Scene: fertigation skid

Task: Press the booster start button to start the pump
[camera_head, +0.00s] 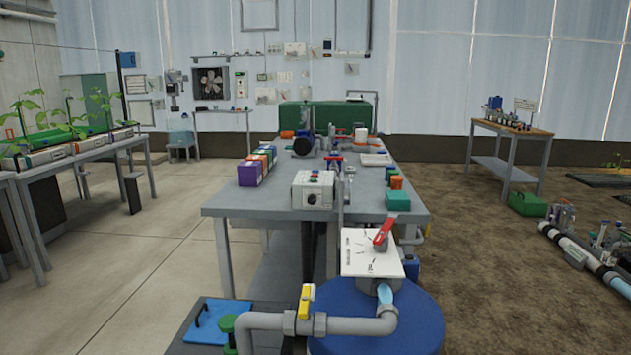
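A light grey control box (313,190) stands at the near end of the grey bench. Small coloured buttons show on its top, and a round dial is on its front face. The buttons are too small to tell which one is the booster start button. A motor-like unit with a dark round end (304,146) sits farther back on the bench and may be the pump. Whether it runs cannot be told. My gripper and arm are not in view.
A blue drum (376,325) with grey pipe, yellow valve handle (306,301) and red-levered white panel (371,253) stands before the grey bench (230,205). Purple, green and orange boxes (257,168) sit at its left. Concrete floor (125,255) at left is largely clear.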

